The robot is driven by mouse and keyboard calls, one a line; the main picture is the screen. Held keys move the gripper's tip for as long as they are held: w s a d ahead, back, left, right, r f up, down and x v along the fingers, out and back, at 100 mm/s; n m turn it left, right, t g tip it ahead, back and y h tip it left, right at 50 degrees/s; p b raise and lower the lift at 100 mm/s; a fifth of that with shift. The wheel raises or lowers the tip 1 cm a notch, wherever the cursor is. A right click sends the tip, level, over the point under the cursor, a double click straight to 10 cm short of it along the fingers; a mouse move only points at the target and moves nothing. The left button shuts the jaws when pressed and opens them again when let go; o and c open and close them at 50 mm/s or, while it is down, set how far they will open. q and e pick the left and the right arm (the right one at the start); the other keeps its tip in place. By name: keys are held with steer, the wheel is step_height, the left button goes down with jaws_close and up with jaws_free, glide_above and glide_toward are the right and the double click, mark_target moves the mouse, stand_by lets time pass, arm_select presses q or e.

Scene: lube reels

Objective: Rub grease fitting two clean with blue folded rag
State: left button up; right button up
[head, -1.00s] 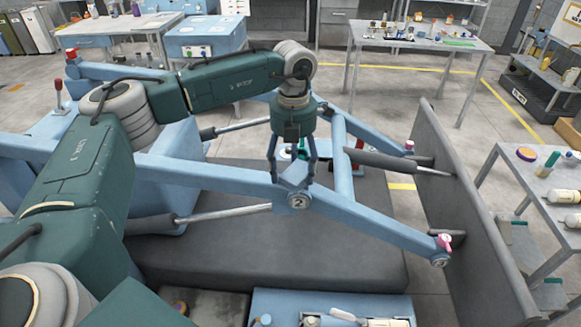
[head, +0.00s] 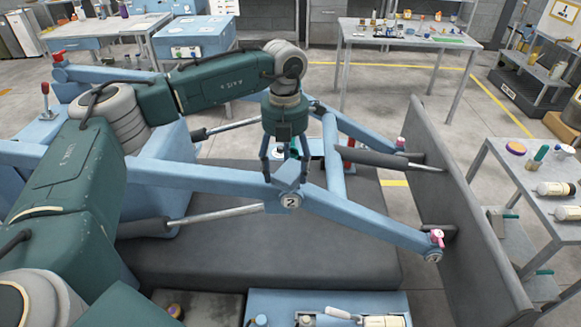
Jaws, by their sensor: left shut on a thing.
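My left gripper (head: 285,172) points down over the light-blue lift arm (head: 357,214) in the middle of the view. Its fingers are shut on the blue folded rag (head: 288,181), which shows as a small tilted blue piece between them. The rag is right at the arm's joint, just above the round plate marked 2 (head: 291,201). Grease fitting two itself cannot be made out, and the rag and fingers cover the spot above the plate. Whether the rag touches it is not clear. My right gripper is not in view.
A pink-capped fitting (head: 437,238) sits at the lift arm's right end, and another pink cap (head: 400,143) stands farther back. A grey upright plate (head: 455,190) bounds the right side. A blue cart top (head: 275,301) holds items in front. A side table (head: 510,173) stands at right.

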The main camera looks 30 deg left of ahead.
arm_select(q)
steer(key=shift+s+a, duration=0.25)
steer(key=shift+a, duration=0.25)
steer(key=shift+w+d, duration=0.1)
steer(key=shift+d, duration=0.1)
steer(key=shift+w+d+f, duration=0.1)
steer(key=shift+w+d, duration=0.1)
steer(key=shift+d, duration=0.3)
steer(key=shift+w+d+f, duration=0.1)
steer(key=shift+w+d, duration=0.05)
steer(key=shift+d, duration=0.3)
steer(key=shift+s+a, duration=0.1)
steer(key=shift+a, duration=0.1)
steer(key=shift+s+a+r, duration=0.1)
steer(key=shift+s+a, duration=0.05)
steer(key=shift+a, duration=0.25)
steer(key=shift+r, duration=0.1)
